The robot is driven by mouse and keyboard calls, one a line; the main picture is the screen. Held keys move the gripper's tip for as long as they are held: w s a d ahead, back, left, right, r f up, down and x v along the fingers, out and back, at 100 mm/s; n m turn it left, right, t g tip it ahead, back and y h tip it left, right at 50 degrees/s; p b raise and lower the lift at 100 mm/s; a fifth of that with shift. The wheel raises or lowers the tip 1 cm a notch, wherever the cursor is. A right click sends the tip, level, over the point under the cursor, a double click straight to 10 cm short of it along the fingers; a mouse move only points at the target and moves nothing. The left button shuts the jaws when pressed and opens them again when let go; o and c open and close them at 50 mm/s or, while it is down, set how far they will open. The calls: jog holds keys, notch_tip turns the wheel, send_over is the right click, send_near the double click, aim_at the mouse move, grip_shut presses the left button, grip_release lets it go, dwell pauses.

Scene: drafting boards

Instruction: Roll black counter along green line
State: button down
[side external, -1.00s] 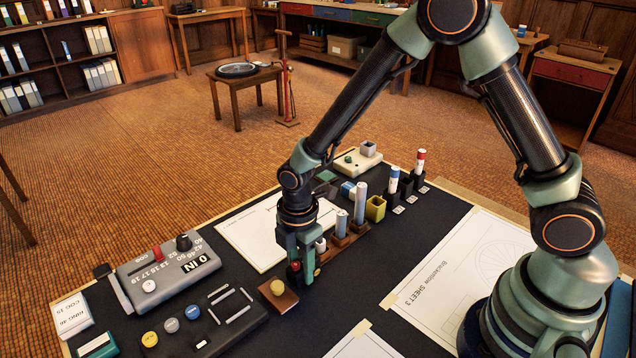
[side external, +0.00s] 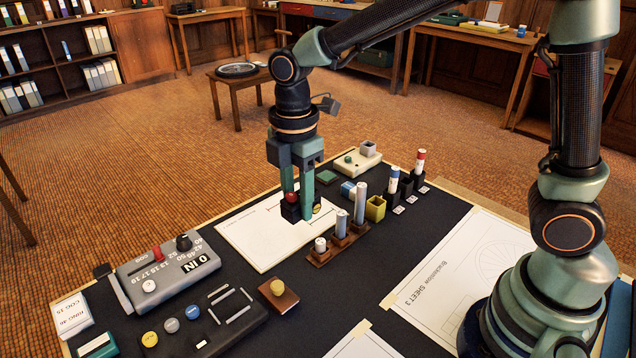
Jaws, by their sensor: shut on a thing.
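My gripper (side external: 298,206) is shut on the black counter (side external: 291,213), a small dark block with a red knob on top. A small yellowish spot shows at its right side. The fingers point straight down and hide part of the counter. It appears over the white sheet (side external: 252,240) on the dark board; I cannot tell whether it touches the paper.
A wooden rack with grey pegs (side external: 338,242) stands close on the right of the sheet. A grey device (side external: 170,272) lies to the left, and a brown block with a yellow knob (side external: 278,295) in front. A yellow cup (side external: 375,208) stands beyond the rack.

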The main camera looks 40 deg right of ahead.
aim_at(297, 196)
notch_tip(297, 196, up, 3)
jog(key=shift+f, duration=0.15)
jog(key=shift+w+r, duration=0.15)
jog(key=shift+r, duration=0.1)
jog(key=w+d+f, duration=0.3)
jog(key=d+f, duration=0.1)
jog(key=d, duration=0.1)
jog(key=w+d+f, duration=0.3)
jog(key=d+f, duration=0.1)
jog(key=d, duration=0.2)
jog(key=w+d+f, duration=0.3)
jog(key=d+f, duration=0.1)
jog(key=d, duration=0.2)
jog(key=shift+w+f, duration=0.35)
jog(key=shift+f, duration=0.05)
jog(key=shift+d+f, duration=0.15)
jog(key=shift+f, duration=2.55)
jog(key=shift+f, duration=0.5)
jog(key=shift+a, duration=0.65)
jog(key=shift+a, duration=0.35)
